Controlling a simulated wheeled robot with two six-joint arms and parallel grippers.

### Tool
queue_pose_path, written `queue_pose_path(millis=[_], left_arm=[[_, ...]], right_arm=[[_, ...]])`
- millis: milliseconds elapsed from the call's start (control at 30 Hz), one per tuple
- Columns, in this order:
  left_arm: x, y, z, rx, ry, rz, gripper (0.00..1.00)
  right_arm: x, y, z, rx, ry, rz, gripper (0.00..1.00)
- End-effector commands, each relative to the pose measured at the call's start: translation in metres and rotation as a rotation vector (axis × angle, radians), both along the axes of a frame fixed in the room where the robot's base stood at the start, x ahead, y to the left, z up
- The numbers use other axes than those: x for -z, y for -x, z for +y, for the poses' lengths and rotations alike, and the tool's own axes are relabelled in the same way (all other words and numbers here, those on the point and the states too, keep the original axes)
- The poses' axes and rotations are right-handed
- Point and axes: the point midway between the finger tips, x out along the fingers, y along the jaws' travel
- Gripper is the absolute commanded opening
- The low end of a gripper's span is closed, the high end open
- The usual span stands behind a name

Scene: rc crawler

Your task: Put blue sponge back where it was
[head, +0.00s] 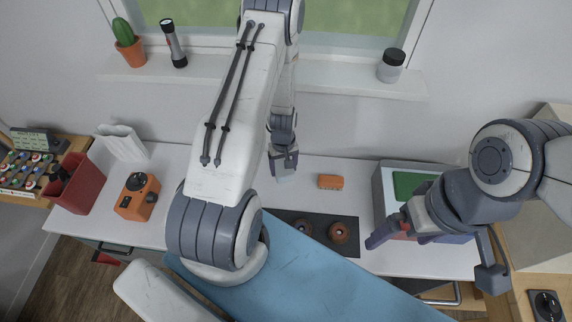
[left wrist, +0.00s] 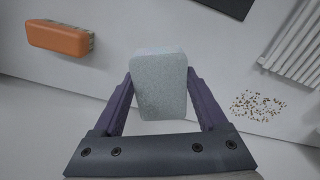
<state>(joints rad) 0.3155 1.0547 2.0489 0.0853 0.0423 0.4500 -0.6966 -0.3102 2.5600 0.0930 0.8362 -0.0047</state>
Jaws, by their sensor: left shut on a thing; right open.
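My left gripper (head: 284,160) is shut on a pale blue-grey sponge (head: 286,177), above the back part of the white counter (head: 350,168). In the left wrist view the sponge (left wrist: 160,84) sits upright between both dark fingers (left wrist: 160,100), with its front face clear. The picture does not clearly show whether the sponge's lower end touches the counter. My right gripper (head: 383,238) is open at the right, in front of a grey-walled box (head: 379,190). Its arm covers part of that box.
An orange block (head: 331,182) lies right of the sponge. A dark mat (head: 290,217) with brown rings is in front. A red bin (head: 78,182), orange device (head: 138,196) and white ribbed holder (head: 122,142) stand left. Dark specks (left wrist: 258,105) show in the wrist view.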

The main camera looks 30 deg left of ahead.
Motion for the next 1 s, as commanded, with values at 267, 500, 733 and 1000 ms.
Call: queue_pose_path(millis=[267, 500, 733, 1000], left_arm=[[0.035, 0.000, 0.000, 0.002, 0.000, 0.000, 0.16], [0.057, -0.001, -0.002, 0.004, 0.000, 0.000, 0.16], [0.060, -0.001, -0.002, 0.005, -0.001, -0.001, 0.16], [0.060, -0.001, -0.002, 0.004, -0.001, -0.001, 0.16]], right_arm=[[0.031, 0.000, 0.000, -0.003, 0.000, 0.000, 1.00], [0.051, 0.000, 0.000, -0.003, 0.000, 0.000, 1.00], [0.054, 0.000, 0.000, -0.003, 0.000, 0.000, 1.00], [0.053, 0.000, 0.000, -0.003, 0.000, 0.000, 1.00]])
